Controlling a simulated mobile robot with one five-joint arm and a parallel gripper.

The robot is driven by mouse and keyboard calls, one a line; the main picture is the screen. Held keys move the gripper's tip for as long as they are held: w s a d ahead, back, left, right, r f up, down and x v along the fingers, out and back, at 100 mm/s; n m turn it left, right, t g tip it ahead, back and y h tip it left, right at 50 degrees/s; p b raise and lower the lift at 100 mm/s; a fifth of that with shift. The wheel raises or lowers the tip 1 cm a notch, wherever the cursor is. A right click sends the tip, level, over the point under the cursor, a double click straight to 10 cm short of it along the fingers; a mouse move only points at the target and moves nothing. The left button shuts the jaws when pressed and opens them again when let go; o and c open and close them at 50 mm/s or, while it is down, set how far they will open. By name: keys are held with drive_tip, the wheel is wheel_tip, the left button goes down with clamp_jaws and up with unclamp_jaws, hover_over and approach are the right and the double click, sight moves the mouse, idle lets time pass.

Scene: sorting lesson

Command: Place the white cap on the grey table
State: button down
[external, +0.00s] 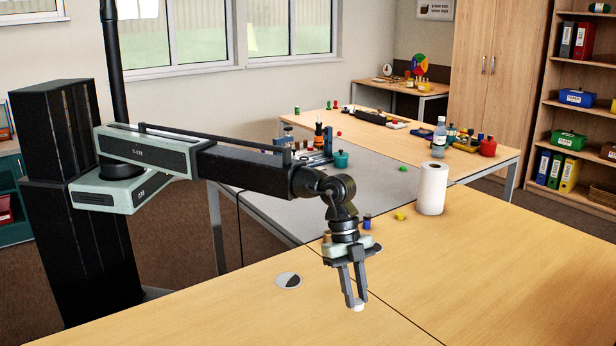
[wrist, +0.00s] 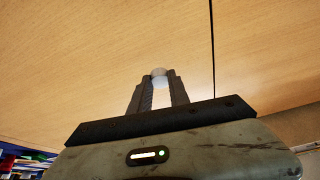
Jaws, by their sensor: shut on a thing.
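My gripper (external: 356,303) points down over the near wooden table and is shut on the small white cap (external: 357,307), which shows at the fingertips. The cap also shows in the wrist view (wrist: 159,72) between the tips of the fingers (wrist: 158,84). I cannot tell whether the cap touches the wood below it. The grey table (external: 287,210) lies behind my gripper, to the upper left, and my arm hides part of it.
A white paper roll (external: 431,188) stands on the wooden table to the right. A yellow piece (external: 400,215) and a blue piece (external: 367,222) stand near the gripper. A half-dark disc (external: 288,280) lies at left. A green piece (external: 403,168) is on the grey top.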

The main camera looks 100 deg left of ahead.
sight(364, 322)
drive_tip(key=w, duration=0.1)
drive_tip(key=w+d, duration=0.1)
drive_tip(key=shift+w+f, duration=0.15)
drive_tip(key=shift+w, duration=0.15)
wheel_tip(364, 322, down, 4)
drive_tip(key=b, duration=0.4)
drive_tip(key=shift+r, duration=0.25)
drive_tip(key=shift+f, duration=0.15)
drive_tip(key=c, duration=1.2)
unclamp_jaws()
drive_tip(key=shift+c, duration=0.2)
